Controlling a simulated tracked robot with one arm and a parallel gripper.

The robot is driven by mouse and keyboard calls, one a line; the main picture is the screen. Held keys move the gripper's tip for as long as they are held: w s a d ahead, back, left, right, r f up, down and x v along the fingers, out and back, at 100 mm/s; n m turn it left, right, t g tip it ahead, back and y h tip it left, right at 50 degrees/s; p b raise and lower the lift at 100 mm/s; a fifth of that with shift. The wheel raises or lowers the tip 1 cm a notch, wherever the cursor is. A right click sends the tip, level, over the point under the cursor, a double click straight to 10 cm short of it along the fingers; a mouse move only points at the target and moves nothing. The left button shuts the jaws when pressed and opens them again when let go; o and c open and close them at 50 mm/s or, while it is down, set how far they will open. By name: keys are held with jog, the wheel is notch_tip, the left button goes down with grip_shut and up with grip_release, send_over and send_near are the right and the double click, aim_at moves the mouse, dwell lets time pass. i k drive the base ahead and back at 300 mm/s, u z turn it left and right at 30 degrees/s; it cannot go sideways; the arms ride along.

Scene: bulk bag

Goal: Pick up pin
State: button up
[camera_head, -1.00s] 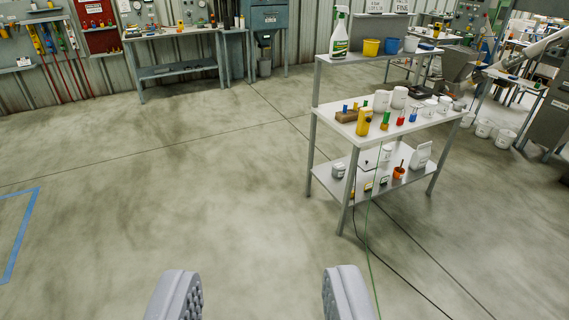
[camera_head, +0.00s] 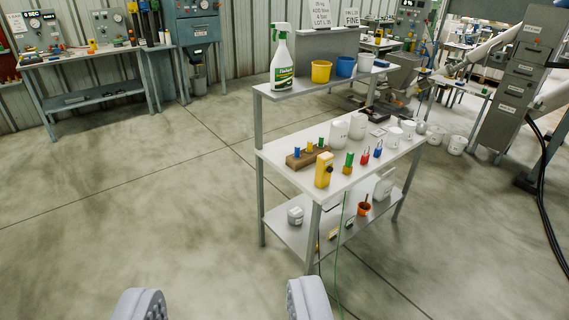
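A wooden block (camera_head: 309,158) with blue, yellow and green upright pegs stands on the white top of a workbench (camera_head: 273,150). To its right are a yellow handheld device (camera_head: 324,170) and small green (camera_head: 348,163), red (camera_head: 365,157) and blue (camera_head: 378,149) upright items. I cannot tell which of these, if any, is the pin; they are small at this distance. My gripper (camera_head: 222,297) shows at the bottom edge as two grey, studded fingers set wide apart with nothing between them. It is well short of the bench.
White containers stand at the back of the top. An orange pot (camera_head: 364,208) sits on the lower shelf. A green cord (camera_head: 338,262) hangs in front. Floor at left is clear.

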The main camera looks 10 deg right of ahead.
aim_at(320, 145)
jog(key=z, duration=0.2)
jog(key=i, duration=0.9)
jog(key=z, duration=0.55)
jog(key=i, duration=2.35)
jog(key=u, duration=0.05)
